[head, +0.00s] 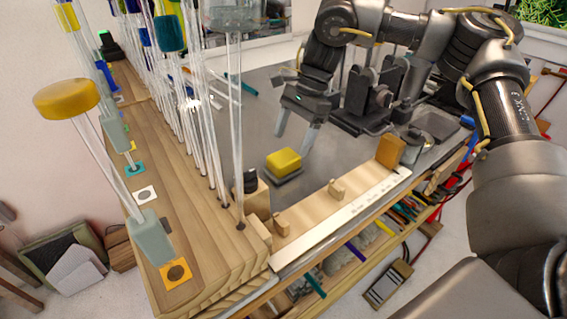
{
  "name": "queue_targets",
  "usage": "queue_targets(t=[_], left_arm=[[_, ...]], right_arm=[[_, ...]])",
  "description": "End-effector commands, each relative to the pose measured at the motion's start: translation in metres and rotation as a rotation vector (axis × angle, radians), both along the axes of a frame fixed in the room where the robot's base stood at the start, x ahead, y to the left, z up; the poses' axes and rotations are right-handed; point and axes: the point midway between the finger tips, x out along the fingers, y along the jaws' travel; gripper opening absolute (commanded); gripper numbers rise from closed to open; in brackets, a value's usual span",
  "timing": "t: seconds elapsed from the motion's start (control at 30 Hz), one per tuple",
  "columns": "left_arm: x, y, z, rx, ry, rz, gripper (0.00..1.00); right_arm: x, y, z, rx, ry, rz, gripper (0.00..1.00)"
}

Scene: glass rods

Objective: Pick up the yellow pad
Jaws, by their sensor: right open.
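A small yellow pad (284,161) lies on a grey base on the grey tabletop, near the middle of the view. My right gripper (293,142) hangs just behind and above it, fingers pointing down. Its two pale fingers are apart with nothing visible between them. I cannot tell whether a fingertip touches the pad. A rounder yellow cap (66,98) sits on top of a glass rod at the left. My left gripper is not in view.
A wooden rack (190,270) with several upright glass rods (208,120) stands left of the pad. A wooden strip (335,205) with small blocks runs along the table's front edge. A black device (372,95) stands behind, right of the gripper. Grey tabletop right of the pad is clear.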

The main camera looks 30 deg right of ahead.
Motion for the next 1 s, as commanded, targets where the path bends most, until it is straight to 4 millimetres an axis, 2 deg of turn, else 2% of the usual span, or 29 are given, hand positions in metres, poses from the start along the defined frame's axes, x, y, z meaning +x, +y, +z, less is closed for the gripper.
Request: queue_targets(t=[0.33,0.47,0.63,0.9,1.0], left_arm=[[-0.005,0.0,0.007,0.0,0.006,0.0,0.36],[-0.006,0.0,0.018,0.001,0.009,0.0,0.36],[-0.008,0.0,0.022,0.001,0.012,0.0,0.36],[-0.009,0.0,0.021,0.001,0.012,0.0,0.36],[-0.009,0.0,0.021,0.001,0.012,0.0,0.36]], right_arm=[[-0.003,0.009,-0.014,0.001,0.002,0.001,0.75],[-0.008,0.02,-0.029,0.0,0.005,0.002,0.75],[-0.008,0.027,-0.048,0.001,0.001,-0.002,0.75],[-0.008,0.028,-0.053,0.001,0.0,-0.002,0.75],[-0.008,0.028,-0.053,0.001,0.0,-0.002,0.63]])
